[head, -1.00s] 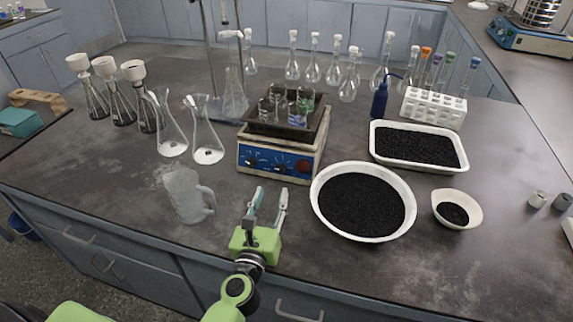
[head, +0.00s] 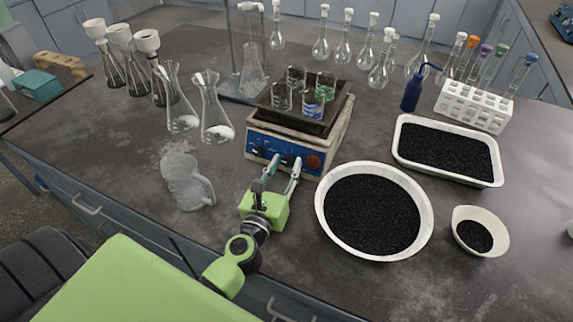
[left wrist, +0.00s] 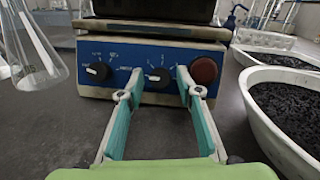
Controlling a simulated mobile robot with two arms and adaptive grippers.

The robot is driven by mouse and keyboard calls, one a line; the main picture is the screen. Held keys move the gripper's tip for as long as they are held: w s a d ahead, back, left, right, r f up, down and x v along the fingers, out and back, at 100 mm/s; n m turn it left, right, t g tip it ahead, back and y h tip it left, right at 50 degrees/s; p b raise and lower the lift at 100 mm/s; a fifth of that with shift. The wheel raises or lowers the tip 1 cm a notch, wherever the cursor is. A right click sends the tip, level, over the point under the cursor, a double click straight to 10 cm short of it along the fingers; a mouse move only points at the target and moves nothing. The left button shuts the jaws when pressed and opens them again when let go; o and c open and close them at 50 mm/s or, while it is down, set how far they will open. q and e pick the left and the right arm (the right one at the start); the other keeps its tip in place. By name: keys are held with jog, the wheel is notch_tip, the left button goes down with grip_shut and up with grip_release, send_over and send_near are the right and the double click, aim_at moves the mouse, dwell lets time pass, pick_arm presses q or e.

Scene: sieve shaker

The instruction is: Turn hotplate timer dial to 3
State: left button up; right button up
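The hotplate (head: 283,150) has a blue front panel with two black dials and a red knob (left wrist: 204,71). The middle dial (left wrist: 158,77) has a white mark pointing left. The left dial (left wrist: 97,73) also has a white mark, at its left side. I cannot read which number either mark points to. My left gripper (head: 284,164) is at the panel, also seen in the left wrist view (left wrist: 159,76). Its fingers are apart, one on each side of the middle dial, with gaps showing. In the head view the fingertips partly cover the dials. My right gripper is out of view.
Beakers stand in a dark tray (head: 325,124) on the hotplate. A large white bowl (head: 323,222) of black granules is close on the right. A frosted jug (head: 184,181) and conical flasks (head: 215,125) stand left.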

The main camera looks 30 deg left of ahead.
pick_arm(q)
grip_shut()
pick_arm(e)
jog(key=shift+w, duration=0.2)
